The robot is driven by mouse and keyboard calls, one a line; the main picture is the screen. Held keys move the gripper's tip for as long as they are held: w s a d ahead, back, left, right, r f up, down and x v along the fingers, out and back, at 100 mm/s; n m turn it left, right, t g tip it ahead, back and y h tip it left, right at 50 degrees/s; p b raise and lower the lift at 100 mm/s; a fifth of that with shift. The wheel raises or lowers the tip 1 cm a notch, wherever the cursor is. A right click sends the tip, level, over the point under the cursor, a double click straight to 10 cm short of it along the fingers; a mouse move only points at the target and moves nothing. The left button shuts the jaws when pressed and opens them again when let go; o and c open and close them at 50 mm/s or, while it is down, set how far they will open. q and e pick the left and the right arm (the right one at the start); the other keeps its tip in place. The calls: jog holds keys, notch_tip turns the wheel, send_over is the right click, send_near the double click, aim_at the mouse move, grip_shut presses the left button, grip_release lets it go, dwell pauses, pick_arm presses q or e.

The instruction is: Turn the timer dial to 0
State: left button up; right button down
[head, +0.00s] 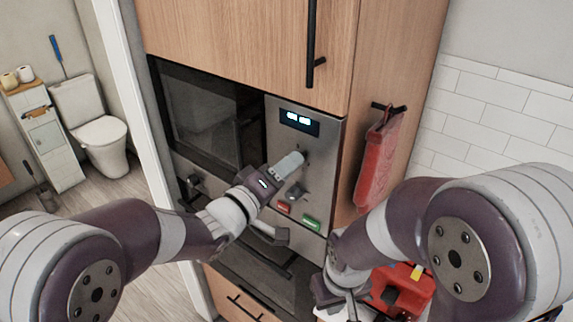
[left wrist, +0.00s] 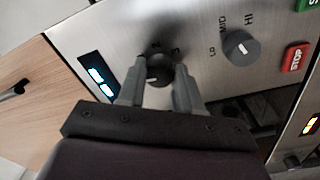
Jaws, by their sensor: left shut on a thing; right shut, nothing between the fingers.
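The timer dial (left wrist: 158,74) is a dark round knob on the microwave's steel control panel (head: 318,160). In the left wrist view it sits between the fingertips of my left gripper (left wrist: 157,85), which is shut on it. In the head view my left gripper (head: 290,165) reaches the panel below the lit display (head: 298,119) and covers most of the dial. The dial's markings are largely hidden, so its exact setting cannot be read. My right gripper (head: 345,300) is low at the right, away from the panel, shut and empty.
A second knob marked LO, MID, HI (left wrist: 241,48) sits below the timer dial, above a red STOP button (left wrist: 296,58) and a green button (head: 311,224). A red towel (head: 378,160) hangs at the right. A red object (head: 402,290) is near my right gripper.

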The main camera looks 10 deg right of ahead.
pick_arm(q)
jog(key=shift+s+f+n, duration=0.1)
jog(key=shift+f+n, duration=0.3)
jog(key=shift+n, duration=0.2)
jog(key=o, duration=1)
jog(key=shift+o, duration=0.2)
jog(key=shift+a+r, duration=0.1)
jog(key=shift+r, duration=0.15)
jog(key=shift+a, duration=0.1)
jog(key=b+v, duration=0.4)
jog(key=v, duration=0.8)
jog(key=shift+s+a, duration=0.15)
jog(key=shift+s, duration=0.1)
